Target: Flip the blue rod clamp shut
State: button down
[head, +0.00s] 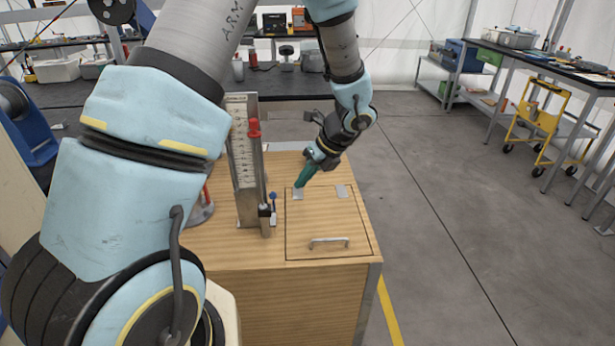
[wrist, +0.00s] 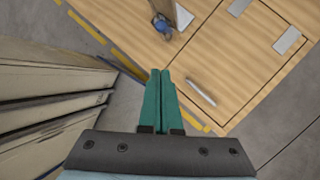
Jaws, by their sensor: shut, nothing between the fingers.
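The small blue clamp lever (head: 273,197) stands up beside a dark clamp body at the foot of the upright metal column (head: 243,170) on the wooden cabinet top. Its blue part also shows near the top of the wrist view (wrist: 161,25). My gripper (head: 300,184) has green fingers that are shut and empty. It is above the cabinet top, to the right of the blue clamp in the head view. In the wrist view the closed fingertips (wrist: 160,73) lie below the blue clamp in the picture, apart from it. How far the clamp is closed cannot be told.
A hatch with a metal handle (head: 328,242) and small plates (head: 342,191) lies right of the column; the handle is close to my fingertips in the wrist view (wrist: 201,93). A red clamp (head: 254,128) sits high on the column. Open floor (head: 440,210) lies to the right.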

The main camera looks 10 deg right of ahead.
jog(key=w+a+f+p, duration=0.2)
jog(key=w+a+f, duration=0.3)
jog(key=f, duration=0.2)
jog(key=shift+w, duration=0.3)
